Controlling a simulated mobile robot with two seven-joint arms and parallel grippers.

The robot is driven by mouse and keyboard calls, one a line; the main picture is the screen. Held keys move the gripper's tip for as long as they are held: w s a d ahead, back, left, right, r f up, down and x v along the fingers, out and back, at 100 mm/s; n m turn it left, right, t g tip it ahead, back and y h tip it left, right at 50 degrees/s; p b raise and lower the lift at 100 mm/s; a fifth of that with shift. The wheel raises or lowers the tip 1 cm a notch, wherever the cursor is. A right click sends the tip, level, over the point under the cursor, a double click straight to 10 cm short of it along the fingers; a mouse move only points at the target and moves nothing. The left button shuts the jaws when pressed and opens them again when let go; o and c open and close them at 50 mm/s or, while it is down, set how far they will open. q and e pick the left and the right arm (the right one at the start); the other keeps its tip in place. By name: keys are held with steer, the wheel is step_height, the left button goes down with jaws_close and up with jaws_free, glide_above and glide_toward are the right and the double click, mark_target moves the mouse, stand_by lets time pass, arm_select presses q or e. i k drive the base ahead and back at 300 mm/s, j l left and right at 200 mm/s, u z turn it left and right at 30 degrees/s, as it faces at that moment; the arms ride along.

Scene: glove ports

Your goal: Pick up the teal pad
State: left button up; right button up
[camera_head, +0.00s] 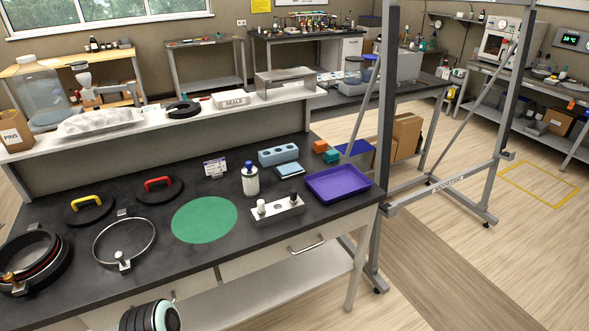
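Nothing covers the teal pad. Neither of my grippers shows in the head view.
A blue block with holes (278,154), a light blue flat piece (290,169), a white bottle (250,180) and a metal holder (278,210) stand nearby. A green round mat (204,219) lies left of them. A raised shelf (215,112) runs behind; a grey frame post (386,140) stands right.

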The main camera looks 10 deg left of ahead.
mark_target(333, 156)
steer(key=i+l+z, duration=0.15)
steer(key=i+l, duration=1.6)
